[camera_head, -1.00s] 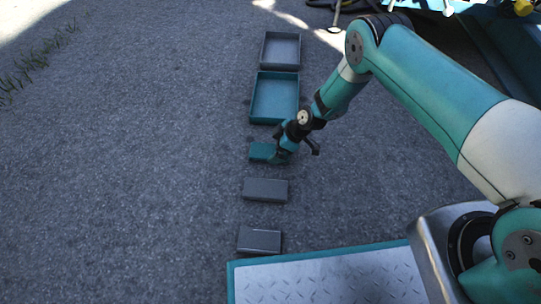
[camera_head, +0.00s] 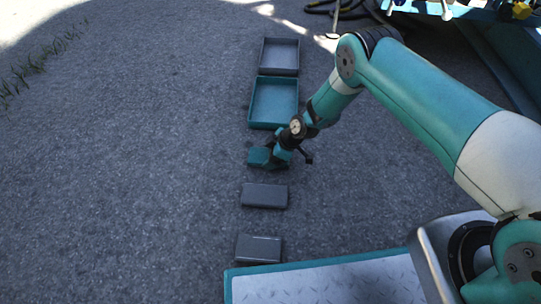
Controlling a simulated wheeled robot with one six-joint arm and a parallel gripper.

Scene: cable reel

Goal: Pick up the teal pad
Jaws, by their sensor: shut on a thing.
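The teal pad (camera_head: 257,157) is a small flat block below the teal tray. My gripper (camera_head: 271,158) is at its right end and shut on it. The gripper and wrist hide the pad's right part. I cannot tell whether the pad is clear of the ground or still touching it.
A teal tray (camera_head: 251,119) stands just above the pad, with a grey tray (camera_head: 264,62) beyond it; both look empty. Two grey pads (camera_head: 264,195) (camera_head: 258,249) lie below. A teal-edged metal plate (camera_head: 330,283) is at the bottom. The ground to the left is clear.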

